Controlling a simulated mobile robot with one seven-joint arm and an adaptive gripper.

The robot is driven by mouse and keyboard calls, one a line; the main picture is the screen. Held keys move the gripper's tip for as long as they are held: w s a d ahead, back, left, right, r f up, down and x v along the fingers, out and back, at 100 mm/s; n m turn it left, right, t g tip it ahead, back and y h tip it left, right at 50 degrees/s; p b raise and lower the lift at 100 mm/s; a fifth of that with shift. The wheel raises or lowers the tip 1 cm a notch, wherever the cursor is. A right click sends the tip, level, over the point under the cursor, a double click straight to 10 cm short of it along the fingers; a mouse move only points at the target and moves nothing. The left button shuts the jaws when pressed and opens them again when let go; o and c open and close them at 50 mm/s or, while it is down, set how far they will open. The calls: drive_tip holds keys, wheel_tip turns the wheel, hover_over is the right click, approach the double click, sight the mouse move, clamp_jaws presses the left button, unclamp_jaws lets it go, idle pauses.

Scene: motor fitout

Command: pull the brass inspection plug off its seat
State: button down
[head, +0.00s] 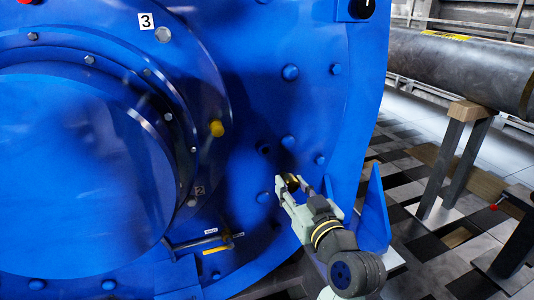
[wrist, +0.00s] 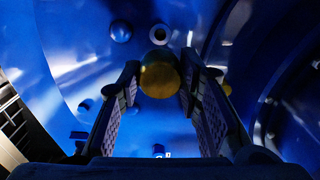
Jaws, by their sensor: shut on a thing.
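The brass inspection plug (head: 292,183) is between the fingertips of my gripper (head: 293,188), in front of the blue motor housing (head: 340,120). In the wrist view the plug (wrist: 159,76) shows as a rounded brass end between the two dark fingers of my gripper (wrist: 158,85). My gripper is shut on it. A round open hole (wrist: 160,35) with a pale rim lies beyond the plug in the wrist view. A dark hole (head: 264,149) in the housing lies up and left of my gripper in the head view. I cannot tell whether the plug touches the housing.
A yellow knob (head: 216,128) sticks out of the housing, with blue bolt heads (head: 290,73) around. A T-shaped handle (head: 205,241) is low on the housing. A blue triangular bracket (head: 374,215) stands right of my gripper. A large pipe (head: 455,65) rests on stands at right.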

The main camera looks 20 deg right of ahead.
drive_tip(key=s+p, duration=0.8)
drive_tip(key=s, duration=0.6)
drive_tip(key=shift+d, duration=0.2)
idle(0.5)
